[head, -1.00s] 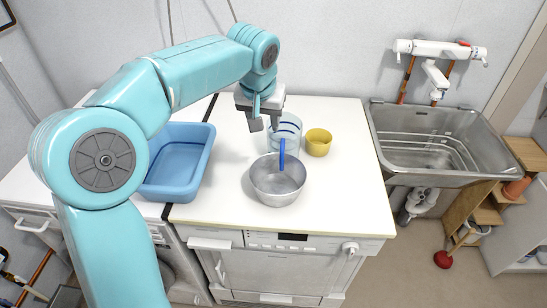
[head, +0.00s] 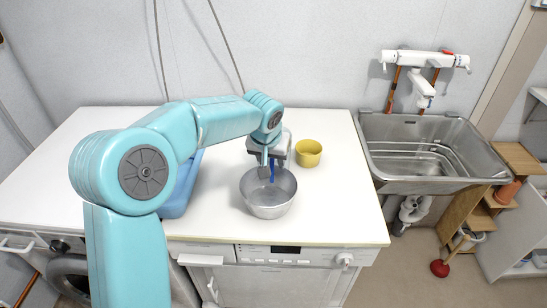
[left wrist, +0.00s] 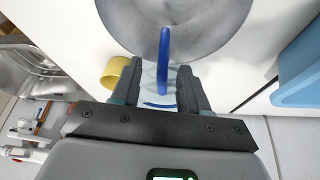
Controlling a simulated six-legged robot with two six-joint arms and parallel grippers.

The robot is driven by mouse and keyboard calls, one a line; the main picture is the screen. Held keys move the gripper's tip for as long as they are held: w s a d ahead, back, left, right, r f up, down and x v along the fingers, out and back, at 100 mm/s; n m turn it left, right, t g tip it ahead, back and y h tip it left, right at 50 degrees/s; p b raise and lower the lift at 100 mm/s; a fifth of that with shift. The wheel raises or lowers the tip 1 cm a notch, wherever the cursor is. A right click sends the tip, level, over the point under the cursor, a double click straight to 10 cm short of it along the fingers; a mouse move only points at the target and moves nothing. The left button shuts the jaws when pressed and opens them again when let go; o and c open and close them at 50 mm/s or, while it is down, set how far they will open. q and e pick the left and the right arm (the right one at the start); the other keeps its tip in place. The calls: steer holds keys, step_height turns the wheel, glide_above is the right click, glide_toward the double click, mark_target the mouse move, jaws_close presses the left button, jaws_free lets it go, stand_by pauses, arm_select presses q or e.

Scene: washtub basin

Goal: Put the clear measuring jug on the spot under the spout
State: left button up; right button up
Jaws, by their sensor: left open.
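The clear measuring jug stands on the white counter behind the steel bowl. In the head view its blue handle (head: 272,172) shows below my left gripper (head: 266,168), which hides most of the jug. In the left wrist view the blue handle (left wrist: 163,60) lies between the two fingers of my left gripper (left wrist: 158,82), which are open around it. I cannot tell whether either finger touches it. The white spout (head: 425,101) hangs from the wall tap above the steel sink (head: 410,185), whose basin shows no vessel. My right gripper is out of view.
The steel bowl (head: 268,205) stands close in front of the jug. A yellow cup (head: 308,153) stands just right of it. A blue tub (head: 180,190) is at left, partly behind my arm. The counter's right part is clear up to the sink's rim.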

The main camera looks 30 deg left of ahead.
mark_target(271, 166)
arm_select(q)
steer(key=f, duration=0.3)
steer(key=shift+w+a+f, duration=0.2)
steer(key=shift+a+f, duration=0.05)
steer(key=shift+a, duration=0.05)
steer(key=shift+w+f, duration=0.2)
steer(key=shift+f, duration=0.05)
steer(key=shift+s+r, duration=0.1)
steer(key=shift+s, duration=0.05)
steer(key=c, duration=0.3)
jaws_close()
